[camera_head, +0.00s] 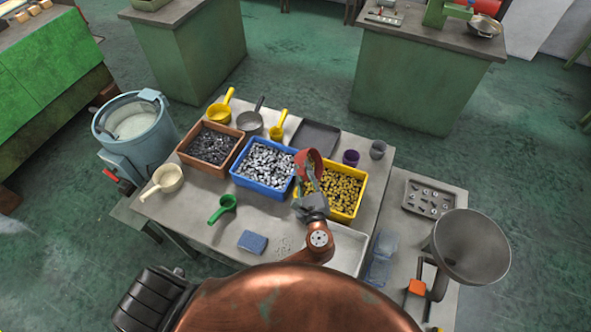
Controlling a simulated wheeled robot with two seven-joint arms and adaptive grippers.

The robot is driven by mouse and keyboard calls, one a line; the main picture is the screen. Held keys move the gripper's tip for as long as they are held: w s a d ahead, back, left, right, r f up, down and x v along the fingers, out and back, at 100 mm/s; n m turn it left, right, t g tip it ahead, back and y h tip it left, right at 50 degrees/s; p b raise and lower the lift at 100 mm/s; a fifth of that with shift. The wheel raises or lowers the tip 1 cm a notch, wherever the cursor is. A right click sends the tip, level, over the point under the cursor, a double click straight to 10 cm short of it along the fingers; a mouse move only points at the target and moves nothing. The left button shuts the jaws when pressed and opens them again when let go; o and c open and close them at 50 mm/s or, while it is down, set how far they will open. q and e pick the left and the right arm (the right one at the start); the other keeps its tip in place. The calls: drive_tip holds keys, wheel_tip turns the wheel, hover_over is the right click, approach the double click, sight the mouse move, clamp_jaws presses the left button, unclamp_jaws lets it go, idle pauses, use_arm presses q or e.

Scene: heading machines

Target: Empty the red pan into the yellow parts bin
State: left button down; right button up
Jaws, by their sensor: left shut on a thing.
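The red pan (302,165) is held in the air over the left part of the yellow parts bin (358,207), near its border with the blue bin (246,185). The pan looks steeply tilted. I cannot tell whether anything is still inside it. My left gripper (314,191) is shut on the red pan, on the near side of it. The yellow bin holds many small brass-coloured parts. The pan and gripper hide the bin's left part. My right gripper is not in view.
The blue bin holds silvery parts, and an orange-brown bin (183,154) holds dark ones. Yellow scoops (219,112), a grey pan (249,122), a green scoop (225,205), a cream pan (168,178) and a blue block (252,242) lie around. A large funnel (470,245) stands right.

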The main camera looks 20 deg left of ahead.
use_arm(q)
drive_tip(key=d+f+m+t+y+p, duration=0.1)
drive_tip(key=d+m+t, duration=0.1)
drive_tip(key=d+m, duration=0.3)
drive_tip(key=shift+w+d+m, duration=0.4)
drive_tip(key=shift+w+d, duration=0.05)
drive_tip(key=shift+d, duration=0.3)
drive_tip(key=shift+a+t, duration=0.1)
drive_tip(key=shift+t, duration=0.2)
